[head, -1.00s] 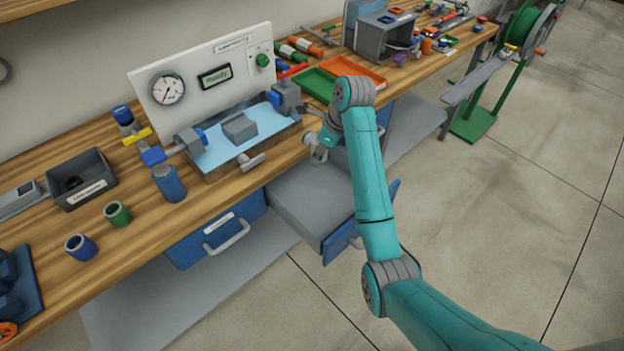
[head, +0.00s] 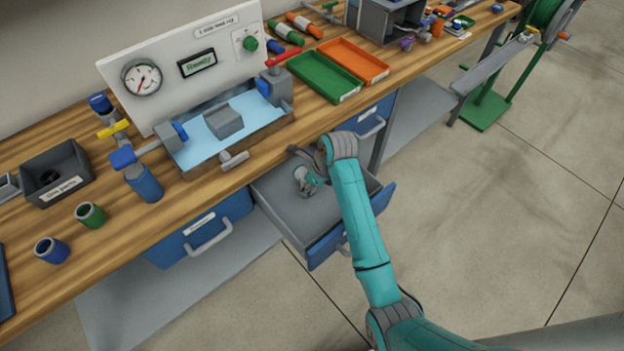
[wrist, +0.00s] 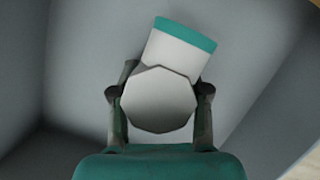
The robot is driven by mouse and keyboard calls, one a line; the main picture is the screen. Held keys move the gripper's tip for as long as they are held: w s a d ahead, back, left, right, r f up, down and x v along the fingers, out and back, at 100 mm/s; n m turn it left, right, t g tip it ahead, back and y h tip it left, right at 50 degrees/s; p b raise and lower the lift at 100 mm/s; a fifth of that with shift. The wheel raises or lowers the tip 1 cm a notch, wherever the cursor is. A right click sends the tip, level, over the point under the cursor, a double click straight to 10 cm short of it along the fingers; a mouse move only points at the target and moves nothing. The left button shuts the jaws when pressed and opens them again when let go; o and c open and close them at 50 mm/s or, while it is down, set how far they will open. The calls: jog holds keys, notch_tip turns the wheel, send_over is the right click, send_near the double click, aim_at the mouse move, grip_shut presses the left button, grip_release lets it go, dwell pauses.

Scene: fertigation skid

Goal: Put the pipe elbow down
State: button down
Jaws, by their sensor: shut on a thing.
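The pipe elbow (wrist: 180,48) is light grey with a teal band at one end. My gripper (wrist: 160,92) is shut on it, with a finger on each side of its round grey end. In the head view the elbow (head: 302,184) shows small beside my gripper (head: 310,178), low over or inside the open drawer (head: 275,200). The drawer's grey floor and walls surround the elbow in the wrist view. I cannot tell whether the elbow touches the floor.
The drawer's blue front (head: 352,228) stands out from the bench. The wooden bench top (head: 120,235) above carries a test panel (head: 190,62), a green tray (head: 325,80), an orange tray (head: 352,62) and a dark parts bin (head: 55,175). The drawer floor around the elbow looks clear.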

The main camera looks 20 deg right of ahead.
jog(key=shift+a+f, duration=0.1)
jog(key=shift+f, duration=0.3)
jog(key=shift+f, duration=0.15)
jog(key=c, duration=0.6)
grip_release()
jog(key=shift+o, duration=0.2)
jog(key=v, duration=1.2)
